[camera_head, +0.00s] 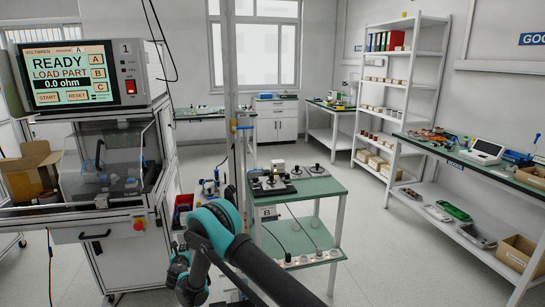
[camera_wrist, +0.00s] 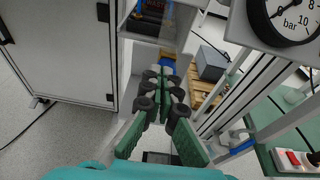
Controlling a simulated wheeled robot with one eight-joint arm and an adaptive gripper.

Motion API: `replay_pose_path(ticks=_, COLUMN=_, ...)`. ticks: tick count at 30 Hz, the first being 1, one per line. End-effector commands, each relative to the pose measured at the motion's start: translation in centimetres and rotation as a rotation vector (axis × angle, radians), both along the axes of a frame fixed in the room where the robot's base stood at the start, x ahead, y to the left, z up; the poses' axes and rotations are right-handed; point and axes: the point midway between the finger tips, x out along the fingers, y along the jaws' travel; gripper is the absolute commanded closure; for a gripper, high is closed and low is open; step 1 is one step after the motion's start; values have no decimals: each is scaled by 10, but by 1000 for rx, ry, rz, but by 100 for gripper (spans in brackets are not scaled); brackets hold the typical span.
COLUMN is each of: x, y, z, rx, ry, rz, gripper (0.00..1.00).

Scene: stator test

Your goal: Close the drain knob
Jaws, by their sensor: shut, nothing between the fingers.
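A round pressure gauge (camera_wrist: 291,20) marked in bar is at the top right of the wrist view. A small blue fitting (camera_wrist: 241,147) is on the frame to the right of my gripper, apart from it. I cannot make out the drain knob for certain in either view. In the head view my arm hides part of the area by the post.
The test machine (camera_head: 88,75) with a READY screen stands at the left. A green-topped cart (camera_head: 318,187) with parts is right of the post. A pallet (camera_wrist: 207,98) and a grey box (camera_wrist: 211,64) lie beyond my gripper. Open floor lies ahead.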

Motion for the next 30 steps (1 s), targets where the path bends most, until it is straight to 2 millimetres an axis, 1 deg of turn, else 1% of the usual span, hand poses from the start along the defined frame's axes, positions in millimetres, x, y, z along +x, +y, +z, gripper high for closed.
replay_pose_path(ticks=3, x=15, y=3, z=0, rx=0, ry=-1, rz=-1, gripper=100)
replay_pose_path(ticks=6, x=25, y=5, z=0, rx=0, ry=-1, rz=-1, gripper=100)
replay_pose_path(ticks=12, x=37, y=8, z=0, rx=1, ry=-1, rz=0, gripper=100)
replay_pose_path(ticks=30, x=39, y=9, z=-1, rx=1, ry=-1, rz=0, gripper=100)
